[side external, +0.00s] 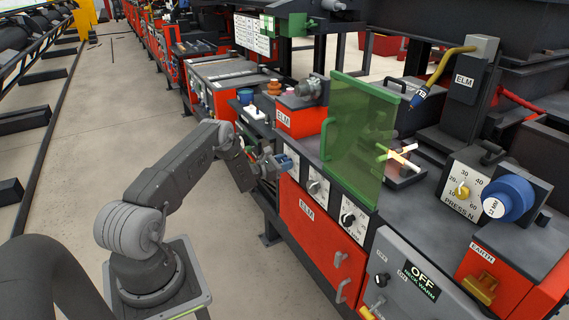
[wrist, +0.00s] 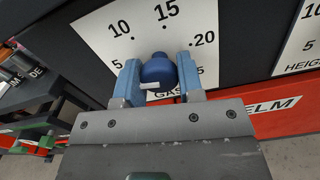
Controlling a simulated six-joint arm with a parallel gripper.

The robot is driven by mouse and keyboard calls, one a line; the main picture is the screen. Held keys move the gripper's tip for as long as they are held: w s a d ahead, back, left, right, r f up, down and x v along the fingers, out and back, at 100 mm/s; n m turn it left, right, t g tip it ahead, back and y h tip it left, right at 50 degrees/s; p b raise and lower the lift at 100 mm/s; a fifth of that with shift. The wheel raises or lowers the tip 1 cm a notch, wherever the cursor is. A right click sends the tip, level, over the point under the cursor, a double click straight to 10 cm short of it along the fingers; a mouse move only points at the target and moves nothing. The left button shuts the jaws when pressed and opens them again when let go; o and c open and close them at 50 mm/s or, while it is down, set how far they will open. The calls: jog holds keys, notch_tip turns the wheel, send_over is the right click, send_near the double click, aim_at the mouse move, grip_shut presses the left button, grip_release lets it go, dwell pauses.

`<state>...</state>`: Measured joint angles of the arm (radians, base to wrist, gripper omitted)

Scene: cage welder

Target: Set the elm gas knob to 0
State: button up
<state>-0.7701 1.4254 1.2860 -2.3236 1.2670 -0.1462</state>
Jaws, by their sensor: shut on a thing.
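The gas knob (wrist: 157,71) is dark blue and stands out from a white dial plate (wrist: 106,48) marked 5, 10, 15 and 20, with a partly covered GAS label below. My gripper (wrist: 158,84) is shut on the knob, one blue-grey finger on each side. A short white mark shows on the knob's lower left; the exact value it points to cannot be told. In the side external view my gripper (side external: 283,162) is at the left end of the ELM bench front and covers most of the gas dial.
In the wrist view a HEIGHT dial (wrist: 310,45) is at right.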

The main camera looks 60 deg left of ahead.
jog(key=n, duration=0.5)
jog(key=shift+n, duration=0.3)
jog(key=n, duration=0.5)
dwell(0.4)
jog(key=o, duration=0.9)
jog(key=s, duration=1.3)
jog(key=shift+s, duration=0.4)
